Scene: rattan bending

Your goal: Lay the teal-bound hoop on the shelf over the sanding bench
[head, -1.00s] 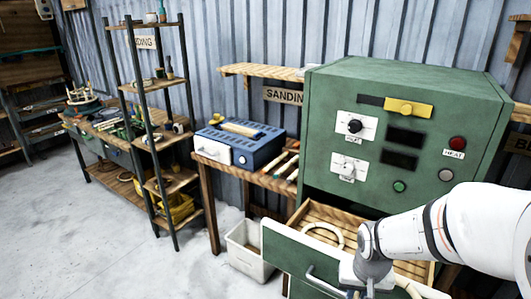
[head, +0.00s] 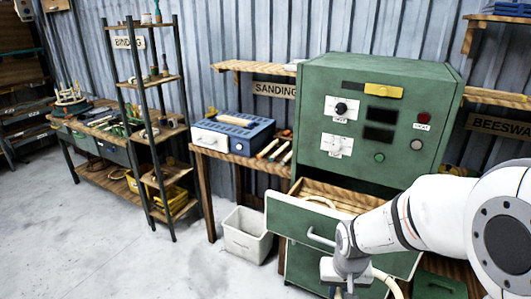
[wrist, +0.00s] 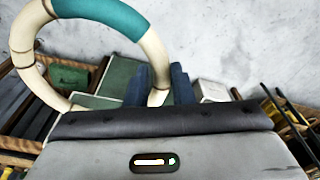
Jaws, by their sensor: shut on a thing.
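The teal-bound hoop is a pale ring with a teal wrap and thin dark bindings; it fills the upper left of the wrist view (wrist: 150,55). My gripper (wrist: 161,88) is shut on its pale rim, away from the teal part. In the head view my gripper (head: 345,290) is low, in front of the open drawer, and only a pale piece of the hoop (head: 391,284) shows beside it. The shelf (head: 228,66) is a wooden board on the wall above the SANDING sign. The sanding bench (head: 207,150) stands beneath it, left of the green cabinet.
The green cabinet (head: 345,160) has its drawer (head: 290,220) pulled out, with a pale curved piece (head: 318,201) inside. A blue machine (head: 232,136) sits on the bench. A white bin (head: 246,236) stands on the floor. A black-framed rack (head: 155,120) is left. Floor at left is clear.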

